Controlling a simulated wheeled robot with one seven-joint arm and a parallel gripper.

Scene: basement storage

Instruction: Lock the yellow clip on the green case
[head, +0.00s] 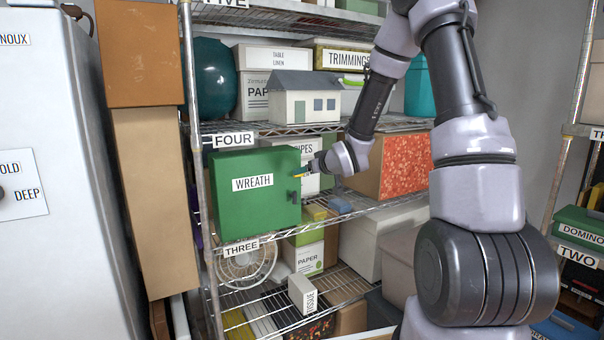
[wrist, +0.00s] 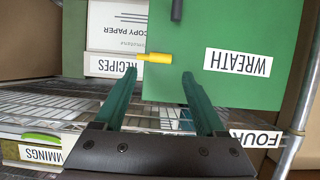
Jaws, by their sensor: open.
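The green case (head: 240,212), labelled WREATH, stands on the wire shelf marked THREE. It also shows upside down in the wrist view (wrist: 215,30). The yellow clip (wrist: 155,57) lies across the case's side edge in the wrist view, one end sticking out past it. In the head view the clip is small and partly hidden by my gripper (head: 309,168). A dark fitting (wrist: 176,10) sits on the same edge, apart from the clip. My gripper (wrist: 159,74) is open, its green fingertips on either side of the clip and just short of it. Nothing is between the fingers.
A RECIPES box (head: 308,152) stands behind and right of the case. A cardboard box with a red speckled side (head: 403,168) is farther right. The shelf marked FOUR (head: 265,128) runs above, holding a small model house (head: 304,101). A shelf post (head: 196,110) stands left.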

